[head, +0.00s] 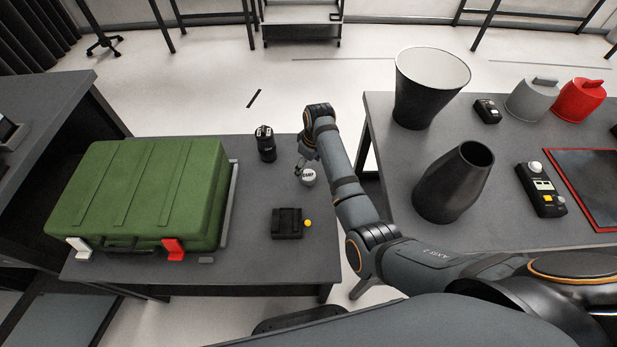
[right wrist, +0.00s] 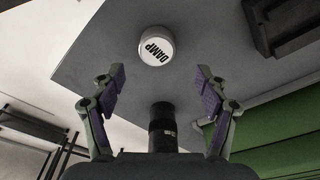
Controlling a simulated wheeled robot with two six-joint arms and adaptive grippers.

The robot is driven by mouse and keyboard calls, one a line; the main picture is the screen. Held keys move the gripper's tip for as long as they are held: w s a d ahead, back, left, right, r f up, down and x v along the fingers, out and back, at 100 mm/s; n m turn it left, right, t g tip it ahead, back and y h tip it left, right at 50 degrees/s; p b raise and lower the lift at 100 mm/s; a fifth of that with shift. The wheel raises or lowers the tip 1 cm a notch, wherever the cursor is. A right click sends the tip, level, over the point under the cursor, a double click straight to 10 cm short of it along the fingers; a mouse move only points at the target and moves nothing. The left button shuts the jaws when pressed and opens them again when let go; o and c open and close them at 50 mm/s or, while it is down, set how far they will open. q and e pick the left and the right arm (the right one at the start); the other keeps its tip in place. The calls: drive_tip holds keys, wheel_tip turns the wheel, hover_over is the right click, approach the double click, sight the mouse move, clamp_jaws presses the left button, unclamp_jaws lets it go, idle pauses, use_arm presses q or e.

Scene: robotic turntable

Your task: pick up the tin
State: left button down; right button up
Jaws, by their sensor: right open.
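A small white tin (head: 308,178) with DAMP on its lid stands near the right edge of the grey table (head: 240,268). My right gripper (head: 301,165) is just behind and above it in the head view, partly hidden by the wrist. In the right wrist view the gripper (right wrist: 160,82) is open and empty, with purple-padded fingers apart. The tin (right wrist: 157,46) shows beyond the fingertips, roughly centred between them and not held. My left gripper is not in view.
A black cylinder (head: 265,145) stands to the tin's left. A green case (head: 145,190) fills the table's left side. A second table (head: 380,130) at right bears black vessels.

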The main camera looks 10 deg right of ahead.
sight(308, 175)
drive_tip(key=shift+f, duration=0.3)
drive_tip(key=f, duration=0.5)
drive_tip(key=shift+w+d+b, duration=0.1)
drive_tip(key=shift+w+b, duration=0.2)
drive_tip(key=shift+b, duration=0.1)
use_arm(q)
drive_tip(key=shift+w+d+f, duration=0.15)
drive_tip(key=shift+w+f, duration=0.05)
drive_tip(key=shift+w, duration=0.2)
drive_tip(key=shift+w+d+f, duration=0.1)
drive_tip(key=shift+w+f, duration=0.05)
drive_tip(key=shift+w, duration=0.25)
use_arm(e)
drive_tip(key=shift+c, duration=1.1)
drive_tip(key=c, duration=1)
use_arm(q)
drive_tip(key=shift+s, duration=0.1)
use_arm(e)
drive_tip(key=shift+c, duration=0.2)
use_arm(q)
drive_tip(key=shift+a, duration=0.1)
